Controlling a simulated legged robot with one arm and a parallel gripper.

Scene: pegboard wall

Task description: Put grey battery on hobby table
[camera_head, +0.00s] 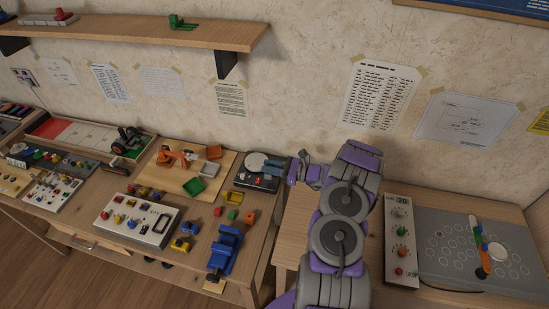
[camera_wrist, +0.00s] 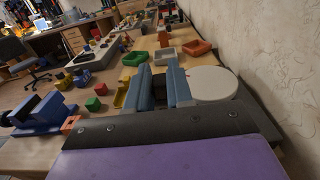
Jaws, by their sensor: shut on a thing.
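My gripper (camera_head: 293,169) is at the right end of the wooden table (camera_head: 262,218) with the toys and control panels, beside a black device with a white round disc (camera_head: 258,162). In the wrist view, its two blue-grey fingers (camera_wrist: 161,88) are close together over the tabletop, and the disc (camera_wrist: 212,83) is just right of them. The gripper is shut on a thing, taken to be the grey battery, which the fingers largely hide. No separate grey battery can be made out on the table.
A green bin (camera_head: 194,187), an orange toy arm (camera_head: 174,157) and a blue vise (camera_head: 225,247) stand on the table. Small coloured blocks (camera_head: 232,214) lie near its right edge. A second table with a knob box (camera_head: 400,241) and grey board (camera_head: 470,255) is at right.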

